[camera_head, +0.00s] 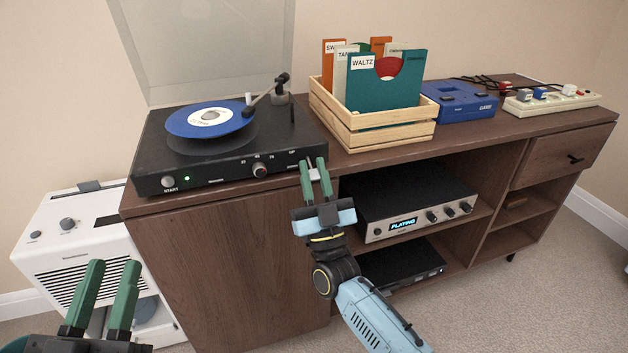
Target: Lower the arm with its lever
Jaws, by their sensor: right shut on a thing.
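The black turntable (160,157) stands on the left of the cabinet, with a blue record (182,122) above its dark platter. Its tonearm (265,94) reaches from the back right towards the record's right edge; I cannot tell whether its tip touches the record. My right gripper (314,165) is at the turntable's front right corner, by the "UP" mark, shut on a small pale piece that looks like the lever (313,174). The fingers hide most of it. My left gripper (113,264) is open and empty at the lower left, away from the turntable.
The turntable's clear lid (200,45) stands open. A wooden crate (380,137) of record sleeves is close on the right, then a blue device (462,106) and a pale power strip (550,101). An amplifier (385,228) reading "PLAYING" sits on the shelf below. A white appliance (100,245) stands left.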

